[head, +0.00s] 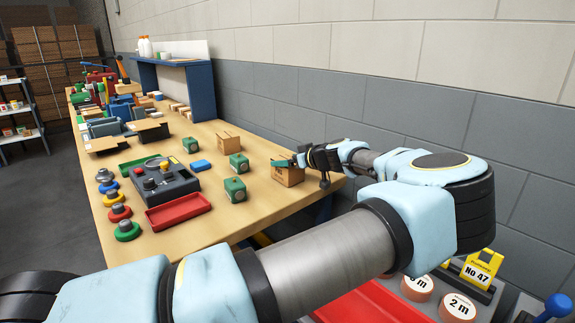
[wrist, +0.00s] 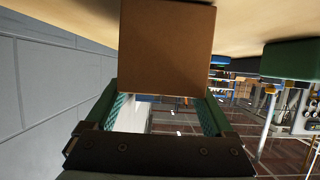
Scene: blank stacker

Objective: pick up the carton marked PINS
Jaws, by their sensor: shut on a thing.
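A small brown carton (head: 288,175) is at the right edge of the workbench, at the end of my arm. My gripper (head: 298,161) is shut on this carton, its fingers on either side. In the wrist view the plain brown face of the carton (wrist: 167,45) fills the space beyond the two green-padded fingers (wrist: 162,92). No marking can be read on it. I cannot tell whether it touches the bench top. A second brown carton (head: 229,142) stands further back on the bench, its marking too small to read.
Green cubes (head: 235,189) stand left of the held carton, one also showing in the wrist view (wrist: 288,60). A red tray (head: 178,211), a grey control box (head: 165,182) and several coloured knobs lie further left. A grey block wall (head: 290,110) runs close behind the bench.

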